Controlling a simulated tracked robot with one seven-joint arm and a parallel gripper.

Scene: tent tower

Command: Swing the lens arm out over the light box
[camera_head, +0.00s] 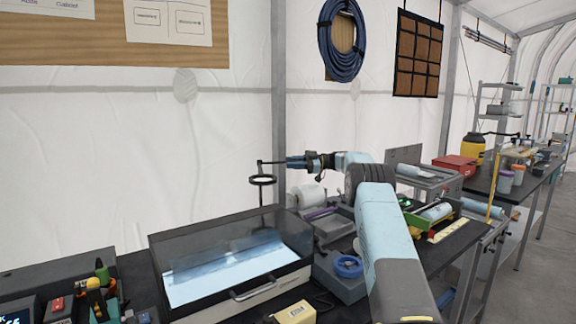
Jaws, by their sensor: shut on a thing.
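The light box (262,290) is a wide black-framed case with a clear top, a bright white panel inside and a handle on its front. The lens arm (262,180) is a thin black fixture with a round ring, in view just above the light box's back right corner. My gripper (288,162) reaches in from the right with its fingers pointing left. It is shut on the dark bar at the top of the lens arm, above the ring. The exact contact is small and partly hidden by the fingers.
A white roll (308,194) and grey trays stand right of the light box. A blue tape ring (348,266) and a yellow block (296,313) lie near the front. Hand tools (100,290) crowd the left. The space above the light box is clear.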

